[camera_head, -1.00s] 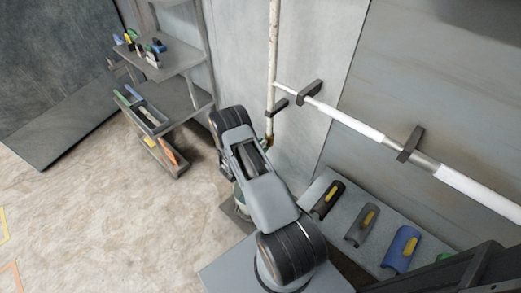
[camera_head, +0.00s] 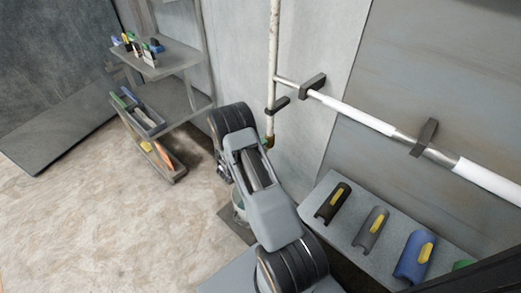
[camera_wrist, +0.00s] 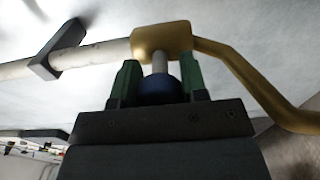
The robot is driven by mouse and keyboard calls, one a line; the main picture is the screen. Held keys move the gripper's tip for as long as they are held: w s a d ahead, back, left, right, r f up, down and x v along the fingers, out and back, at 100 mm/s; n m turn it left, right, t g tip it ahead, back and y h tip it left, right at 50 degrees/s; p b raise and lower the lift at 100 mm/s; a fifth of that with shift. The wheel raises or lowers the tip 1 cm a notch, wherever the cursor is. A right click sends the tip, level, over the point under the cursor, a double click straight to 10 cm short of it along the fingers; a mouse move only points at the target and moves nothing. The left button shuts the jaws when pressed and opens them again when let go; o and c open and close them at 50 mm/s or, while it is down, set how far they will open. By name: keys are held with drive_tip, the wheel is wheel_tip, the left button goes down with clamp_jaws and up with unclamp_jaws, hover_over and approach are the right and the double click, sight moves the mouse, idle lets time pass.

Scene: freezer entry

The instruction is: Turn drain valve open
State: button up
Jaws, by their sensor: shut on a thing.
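The drain valve has a brass body (camera_wrist: 162,40) with a short grey stem and a blue knob (camera_wrist: 158,91), seen close up in the wrist view. My gripper (camera_wrist: 160,78) has its two green fingers on either side of the blue knob and is shut on it. A curved brass outlet (camera_wrist: 250,80) runs off to the right. A pale pipe (camera_wrist: 88,55) joins the body from the left. In the head view, only a bit of brass (camera_head: 269,142) shows at the foot of the vertical pipe (camera_head: 273,60); my arm hides the knob and fingers.
A shelf unit (camera_head: 168,62) with small tools and bins stands at left. A horizontal pipe (camera_head: 362,116) on brackets crosses the right wall. Below it, a grey ledge (camera_head: 345,238) holds several curved sleeves. The left floor (camera_head: 90,220) is clear.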

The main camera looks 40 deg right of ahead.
idle(0.4)
drive_tip(key=o, duration=0.9)
drive_tip(key=shift+o, duration=0.2)
drive_tip(key=shift+a, duration=0.1)
drive_tip(key=s+a+p, duration=0.2)
drive_tip(key=a, duration=1.1)
drive_tip(key=shift+s+a, duration=0.2)
drive_tip(key=shift+s, duration=0.05)
